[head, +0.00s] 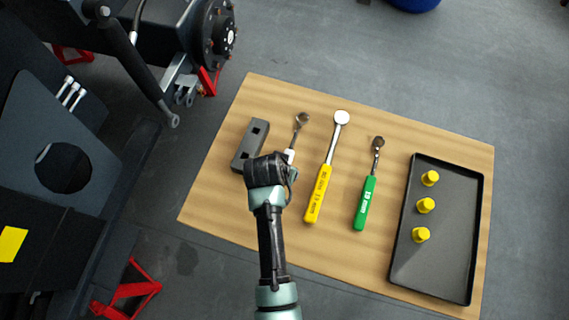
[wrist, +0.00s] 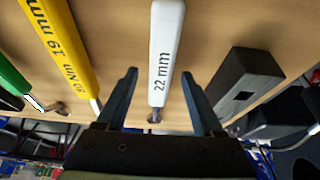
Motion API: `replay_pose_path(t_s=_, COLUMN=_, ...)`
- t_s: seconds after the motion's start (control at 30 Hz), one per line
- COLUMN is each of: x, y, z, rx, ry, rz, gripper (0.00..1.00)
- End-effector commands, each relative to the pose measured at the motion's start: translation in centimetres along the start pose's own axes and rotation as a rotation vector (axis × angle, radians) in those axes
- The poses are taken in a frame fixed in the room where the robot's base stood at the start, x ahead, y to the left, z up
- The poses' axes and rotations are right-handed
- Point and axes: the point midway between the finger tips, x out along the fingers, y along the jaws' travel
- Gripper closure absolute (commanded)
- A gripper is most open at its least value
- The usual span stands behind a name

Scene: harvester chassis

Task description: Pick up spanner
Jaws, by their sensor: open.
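A spanner with a white handle marked "22 mm" lies on the wooden board; its metal head (head: 302,119) and a bit of white handle show just beyond my gripper in the head view. My gripper (head: 272,168) hides the rest of it there. In the wrist view the white handle (wrist: 166,48) runs between the two spread fingers of my gripper (wrist: 159,76), with a gap on each side. My gripper is open and holds nothing.
A dark grey block with holes (head: 250,143) lies just left of the spanner, and is close to the right finger in the wrist view (wrist: 246,82). A black tray (head: 440,255) with several yellow-topped pieces is at the right of the board (head: 235,215). Dark machinery (head: 150,50) stands left.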

Motion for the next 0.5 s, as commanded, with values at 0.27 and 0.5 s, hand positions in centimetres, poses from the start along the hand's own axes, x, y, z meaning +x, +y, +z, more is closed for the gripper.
replay_pose_path(t_s=0.27, x=0.01, y=0.01, z=0.03, rx=0.0, ry=0.0, rz=0.0, gripper=0.31)
replay_pose_path(t_s=0.5, x=0.29, y=0.02, z=0.17, rx=0.0, ry=-0.001, rz=0.001, gripper=0.31)
